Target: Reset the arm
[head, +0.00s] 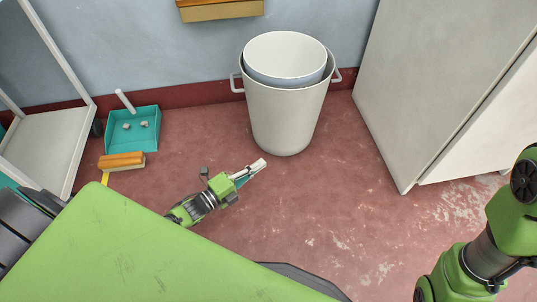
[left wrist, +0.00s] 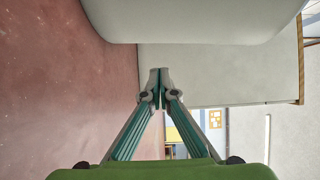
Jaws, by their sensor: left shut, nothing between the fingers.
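My left gripper (head: 254,168) reaches over the red floor in the middle of the head view, its fingers pointing up and to the right. It is shut and holds nothing. In the left wrist view its two fingers (left wrist: 160,80) meet at the tips. My right arm (head: 480,255) shows at the lower right of the head view. My right gripper is out of the picture.
A white bin (head: 285,115) with side handles stands by the wall, beyond my left gripper. A large pale cabinet (head: 430,80) is at the right. A teal dustpan (head: 133,138), a brush (head: 122,161) and a white-framed stand (head: 45,140) are at the left. Floor between is clear.

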